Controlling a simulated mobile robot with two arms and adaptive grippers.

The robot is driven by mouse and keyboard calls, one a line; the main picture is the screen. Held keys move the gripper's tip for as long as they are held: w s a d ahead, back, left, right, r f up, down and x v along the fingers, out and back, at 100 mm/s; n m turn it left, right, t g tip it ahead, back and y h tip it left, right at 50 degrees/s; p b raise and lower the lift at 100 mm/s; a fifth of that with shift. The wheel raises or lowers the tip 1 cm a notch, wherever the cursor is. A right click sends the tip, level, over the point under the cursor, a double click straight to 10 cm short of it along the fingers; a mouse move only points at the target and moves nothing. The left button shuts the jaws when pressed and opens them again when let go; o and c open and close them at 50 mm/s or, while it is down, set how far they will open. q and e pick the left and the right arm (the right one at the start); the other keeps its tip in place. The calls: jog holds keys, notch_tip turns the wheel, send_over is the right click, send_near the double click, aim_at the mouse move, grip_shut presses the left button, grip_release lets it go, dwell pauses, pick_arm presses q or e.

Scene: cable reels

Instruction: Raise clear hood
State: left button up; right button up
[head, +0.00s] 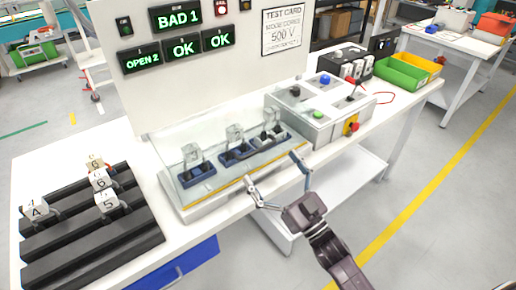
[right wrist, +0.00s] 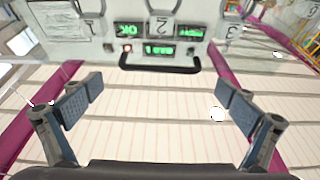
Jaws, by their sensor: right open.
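The clear hood (head: 205,131) is down over the test fixture at the middle of the bench, with several blue sockets and clear-topped parts showing through it. A yellow strip (head: 222,191) runs along the fixture's front edge. My right gripper (head: 273,168) is open and empty at this front edge, fingers spread toward the hood. In the right wrist view a black bar handle (right wrist: 160,69) lies ahead, between and beyond the open fingers (right wrist: 160,105), apart from them. My left gripper is out of view.
A grey control box (head: 322,108) with buttons stands right of the hood. A black rack (head: 85,235) with numbered blocks is at left. The panel behind shows BAD 1, OK, OK and OPEN 2. Green and yellow bins (head: 402,75) sit at far right.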

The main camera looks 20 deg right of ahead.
aim_at(259, 149)
jog(key=p+x, duration=0.1)
jog(key=x, duration=0.4)
jog(key=shift+w, duration=0.15)
